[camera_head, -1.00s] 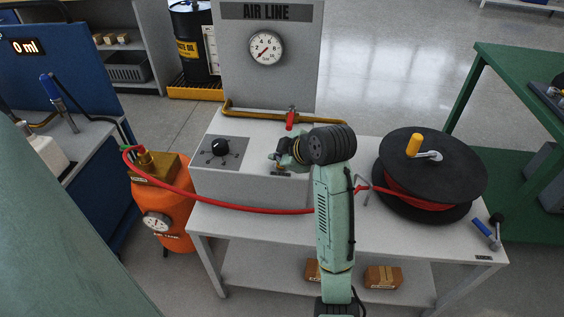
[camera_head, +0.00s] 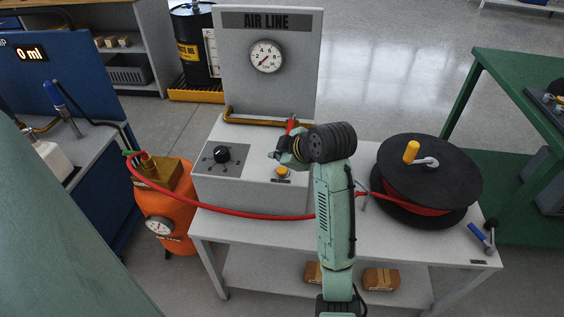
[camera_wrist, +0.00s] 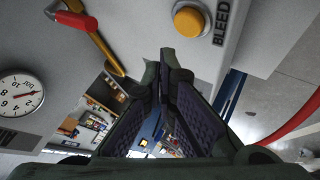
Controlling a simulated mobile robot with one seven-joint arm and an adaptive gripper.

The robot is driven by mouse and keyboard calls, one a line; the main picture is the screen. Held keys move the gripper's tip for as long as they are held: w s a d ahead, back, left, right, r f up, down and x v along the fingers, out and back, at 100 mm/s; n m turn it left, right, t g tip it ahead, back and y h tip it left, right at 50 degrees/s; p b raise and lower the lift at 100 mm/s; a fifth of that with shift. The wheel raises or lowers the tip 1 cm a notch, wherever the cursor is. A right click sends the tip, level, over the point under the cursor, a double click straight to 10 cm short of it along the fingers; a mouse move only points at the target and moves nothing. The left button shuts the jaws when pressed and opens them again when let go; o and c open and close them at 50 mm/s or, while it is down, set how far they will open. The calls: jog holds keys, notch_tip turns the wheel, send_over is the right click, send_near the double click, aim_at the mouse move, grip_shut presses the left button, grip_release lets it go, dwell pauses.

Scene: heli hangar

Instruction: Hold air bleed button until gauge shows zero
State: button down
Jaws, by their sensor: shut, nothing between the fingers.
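The air bleed button (camera_head: 283,171) is a round yellow button on the light grey box top, just in front of my gripper (camera_head: 273,155). In the wrist view the yellow button (camera_wrist: 189,21) sits beside the label BLEED (camera_wrist: 222,20), beyond my fingertips (camera_wrist: 166,62) and apart from them. My gripper is shut and empty. The round white gauge (camera_head: 266,57) is on the upright AIR LINE panel. Its needle points to the lower left; the exact reading is too small to tell. The gauge (camera_wrist: 18,94) also shows turned sideways in the wrist view.
A black knob (camera_head: 222,154) is left of the button. A red-handled valve (camera_head: 291,124) on a brass pipe (camera_head: 250,120) stands behind my gripper. A red hose (camera_head: 235,213) runs from the orange tank (camera_head: 165,205) to the black reel (camera_head: 428,175).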

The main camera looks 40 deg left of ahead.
aim_at(280, 171)
notch_tip(280, 171, up, 4)
jog(key=shift+f+p, duration=0.25)
jog(key=shift+p, duration=0.9)
jog(key=shift+f, duration=0.1)
